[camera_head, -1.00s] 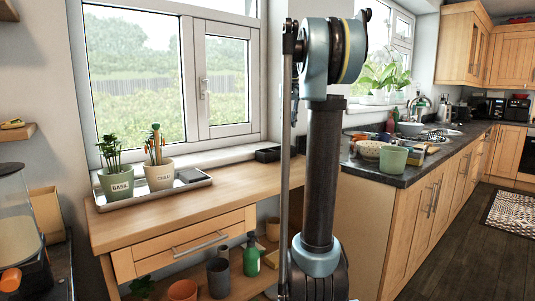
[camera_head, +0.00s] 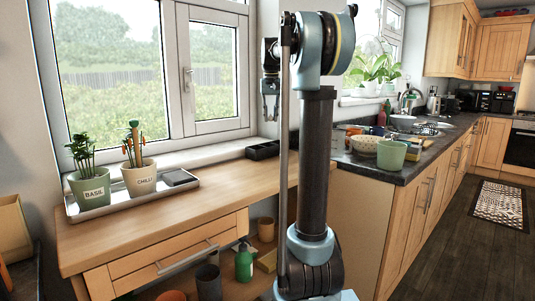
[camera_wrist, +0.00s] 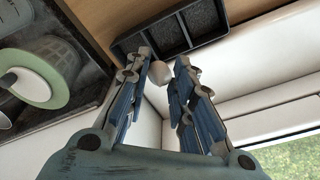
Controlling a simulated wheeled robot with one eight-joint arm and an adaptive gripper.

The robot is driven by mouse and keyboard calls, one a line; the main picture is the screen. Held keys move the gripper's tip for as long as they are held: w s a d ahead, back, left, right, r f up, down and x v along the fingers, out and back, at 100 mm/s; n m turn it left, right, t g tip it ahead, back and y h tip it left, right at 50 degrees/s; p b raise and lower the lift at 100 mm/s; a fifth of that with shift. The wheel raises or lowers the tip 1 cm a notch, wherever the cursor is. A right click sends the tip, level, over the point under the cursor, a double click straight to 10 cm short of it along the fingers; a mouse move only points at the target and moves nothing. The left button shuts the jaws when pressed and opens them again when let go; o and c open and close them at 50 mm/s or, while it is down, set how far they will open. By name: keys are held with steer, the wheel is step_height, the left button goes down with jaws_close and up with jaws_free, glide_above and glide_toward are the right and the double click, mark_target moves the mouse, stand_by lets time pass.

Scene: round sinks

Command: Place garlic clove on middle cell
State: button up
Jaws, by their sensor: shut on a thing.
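A black tray with cells (camera_head: 262,151) stands at the back right of the wooden bench, beside the window sill. In the wrist view the tray (camera_wrist: 223,36) lies just beyond my fingertips, with its cells side by side. My gripper (camera_head: 270,108) hangs above the tray, left of my column, pointing down. In the wrist view my gripper (camera_wrist: 164,62) is shut on a small whitish garlic clove (camera_wrist: 158,73), which shows between the fingertips. The clove is apart from the tray. In the head view the clove is too small to make out.
A tray with basil (camera_head: 90,188) and chilli (camera_head: 139,178) pots stands left on the bench (camera_head: 190,201). The dark counter (camera_head: 405,172) at right holds a green cup (camera_head: 391,155) and bowls. The window stands behind the bench.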

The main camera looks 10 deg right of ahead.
steer(key=shift+m, duration=0.3)
steer(key=shift+w+a+f, duration=0.15)
steer(key=shift+w+f, duration=0.05)
steer(key=shift+f, duration=1.55)
steer(key=shift+w+a+f, duration=0.15)
steer(key=shift+a+f, duration=0.05)
steer(key=shift+f, duration=1.6)
steer(key=shift+w+a+f, duration=0.15)
steer(key=shift+w+f, duration=0.05)
steer(key=shift+f, duration=1.55)
steer(key=shift+f, duration=0.15)
steer(key=shift+s+f, duration=0.1)
steer(key=shift+f, duration=0.15)
steer(key=shift+f, duration=0.25)
steer(key=shift+c, duration=0.5)
steer(key=o, duration=0.8)
steer(key=shift+s, duration=0.1)
steer(key=shift+o, duration=0.5)
steer(key=shift+d, duration=0.15)
steer(key=shift+r, duration=0.15)
